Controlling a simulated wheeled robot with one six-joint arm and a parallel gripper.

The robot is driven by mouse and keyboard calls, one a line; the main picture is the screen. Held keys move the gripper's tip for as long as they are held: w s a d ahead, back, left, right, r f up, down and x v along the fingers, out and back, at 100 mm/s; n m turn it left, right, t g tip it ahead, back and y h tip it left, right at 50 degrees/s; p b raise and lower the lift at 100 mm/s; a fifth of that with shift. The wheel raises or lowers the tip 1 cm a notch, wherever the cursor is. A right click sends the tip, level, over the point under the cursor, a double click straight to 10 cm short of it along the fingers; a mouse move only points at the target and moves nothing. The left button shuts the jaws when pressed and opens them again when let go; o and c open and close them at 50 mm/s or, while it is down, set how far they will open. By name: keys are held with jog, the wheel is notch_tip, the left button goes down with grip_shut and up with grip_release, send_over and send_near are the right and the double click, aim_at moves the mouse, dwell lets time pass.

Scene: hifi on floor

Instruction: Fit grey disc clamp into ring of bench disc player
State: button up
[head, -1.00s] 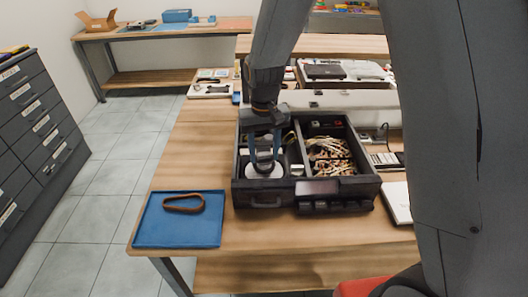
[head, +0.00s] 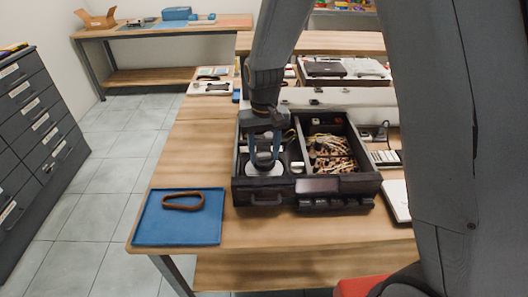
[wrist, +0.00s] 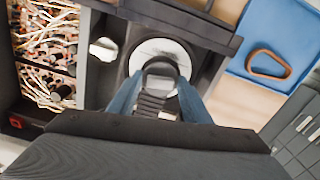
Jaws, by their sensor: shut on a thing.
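A black unit (head: 262,199) with compartments stands on the wooden bench. In its left compartment lies a round white disc (head: 262,172), which also shows in the wrist view (wrist: 143,54) with a dark round edge about it. My gripper (head: 265,161) points down over this disc. Its blue fingers are shut on a dark grey piece, the disc clamp (wrist: 160,67), with a looped top and a ribbed part. The clamp's lower end is hidden, so I cannot tell whether it touches the disc or sits in a ring.
The unit's right compartment holds tangled wires (head: 328,154). A blue tray (head: 180,228) with a brown loop (head: 183,207) lies on the bench at the front left. A white device (head: 397,200) and a keypad (head: 386,158) stand to the right. Bare bench lies left of the unit.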

jog(key=shift+f, duration=0.1)
jog(key=o, duration=1.1)
notch_tip(320, 180, up, 8)
jog(key=shift+f+b, duration=0.1)
jog(key=shift+b, duration=0.95)
notch_tip(320, 180, up, 7)
jog(key=p, duration=0.6)
